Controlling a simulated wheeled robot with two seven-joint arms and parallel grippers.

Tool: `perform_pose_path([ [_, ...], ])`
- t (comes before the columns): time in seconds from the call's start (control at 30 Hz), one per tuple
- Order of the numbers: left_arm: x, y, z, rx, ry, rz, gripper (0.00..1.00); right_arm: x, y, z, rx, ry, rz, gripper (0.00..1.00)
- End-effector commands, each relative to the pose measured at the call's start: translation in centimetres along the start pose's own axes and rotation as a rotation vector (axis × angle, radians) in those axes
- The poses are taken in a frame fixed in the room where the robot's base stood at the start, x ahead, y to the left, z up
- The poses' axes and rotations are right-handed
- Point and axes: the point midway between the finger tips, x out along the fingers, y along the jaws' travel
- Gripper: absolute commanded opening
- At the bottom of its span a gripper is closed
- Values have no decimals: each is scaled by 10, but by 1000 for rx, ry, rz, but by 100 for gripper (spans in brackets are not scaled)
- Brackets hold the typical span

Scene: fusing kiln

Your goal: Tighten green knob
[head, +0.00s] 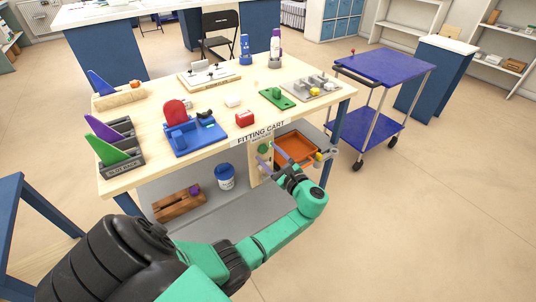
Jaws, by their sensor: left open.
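A green knob (263,149) sits on an upright wooden panel (254,172) below the front edge of the fitting cart's top, under the cart's label. My left gripper (268,152) reaches up to it from the lower right. Its two thin fingers are open, one to each side of the knob as seen from here. I cannot tell whether they touch it. The gripper and wrist hide part of the panel. My right gripper is not in view.
An orange tray (297,148) sits right of the panel. A white tub with a blue lid (225,178) and a wooden block with a purple knob (179,204) stand on the lower shelf. A blue trolley (384,75) stands at right; floor at lower right is clear.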

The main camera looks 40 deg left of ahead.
Motion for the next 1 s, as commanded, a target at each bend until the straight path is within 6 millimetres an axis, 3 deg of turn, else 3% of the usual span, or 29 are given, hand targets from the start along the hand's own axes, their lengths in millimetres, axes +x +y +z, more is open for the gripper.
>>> perform_pose_path([
  [0.17,-40,1,-2,-1,5,-1,68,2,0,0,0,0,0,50],
  [0.4,-110,1,-3,1,6,1,68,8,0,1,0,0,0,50],
  [0.5,-129,1,-2,2,4,1,68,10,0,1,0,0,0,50],
  [0.63,-140,1,-1,2,2,1,68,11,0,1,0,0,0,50],
  [1.0,-141,0,-1,2,2,0,68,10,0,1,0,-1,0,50],
])
